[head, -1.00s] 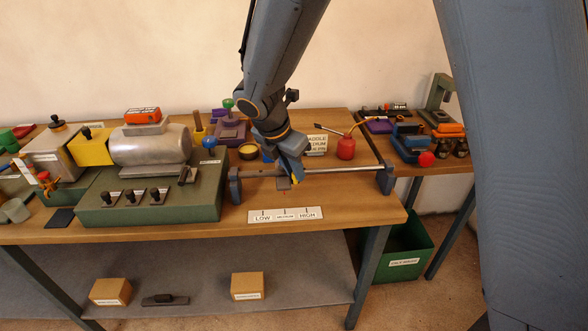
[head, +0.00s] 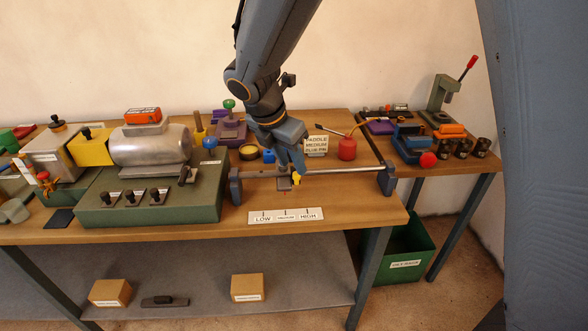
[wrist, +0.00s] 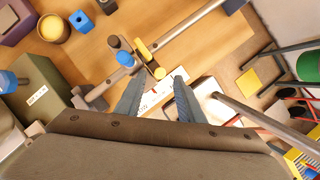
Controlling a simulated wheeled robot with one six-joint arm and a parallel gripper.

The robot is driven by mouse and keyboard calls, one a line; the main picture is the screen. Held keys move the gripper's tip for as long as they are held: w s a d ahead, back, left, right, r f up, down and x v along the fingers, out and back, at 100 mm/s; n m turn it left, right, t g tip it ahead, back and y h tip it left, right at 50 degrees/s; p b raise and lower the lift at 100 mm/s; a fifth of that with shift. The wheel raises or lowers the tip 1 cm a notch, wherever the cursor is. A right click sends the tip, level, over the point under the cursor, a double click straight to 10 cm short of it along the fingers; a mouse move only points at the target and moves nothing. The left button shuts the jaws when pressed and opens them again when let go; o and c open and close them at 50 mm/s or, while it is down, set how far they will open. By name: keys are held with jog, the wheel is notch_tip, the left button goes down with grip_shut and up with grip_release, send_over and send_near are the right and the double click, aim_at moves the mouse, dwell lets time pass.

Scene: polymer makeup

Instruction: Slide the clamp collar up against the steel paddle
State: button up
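A steel rod (head: 340,170) runs between two dark end posts at the front of the bench. A yellow piece, which looks like the clamp collar (head: 296,180), sits on the rod near its middle; it also shows in the wrist view (wrist: 158,72). Just left of it is a grey plate, apparently the steel paddle (head: 284,183); any gap between them is too small to tell. My gripper (head: 298,168) is over the rod at the collar. In the wrist view my gripper (wrist: 160,82) has its fingers apart with nothing clasped, and the collar shows beyond the tips.
A LOW-to-HIGH scale plate (head: 285,215) lies in front of the rod. A green machine base (head: 160,200) stands left of it. Behind the rod are a labelled sign (head: 316,145), a red oil can (head: 347,149) and a blue block (head: 268,156).

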jog(key=v, duration=0.4)
jog(key=shift+d, duration=0.1)
jog(key=s+d+f+m+g+y, duration=0.1)
jog(key=s+d+f+m, duration=0.3)
jog(key=m, duration=0.9)
jog(key=s+d+f+m+g+y, duration=0.1)
jog(key=s+d+f+m, duration=0.3)
jog(key=s+d+m, duration=0.7)
jog(key=d+m+y, duration=0.1)
jog(key=d+m, duration=0.2)
jog(key=shift+d, duration=0.2)
jog(key=shift+c, duration=0.5)
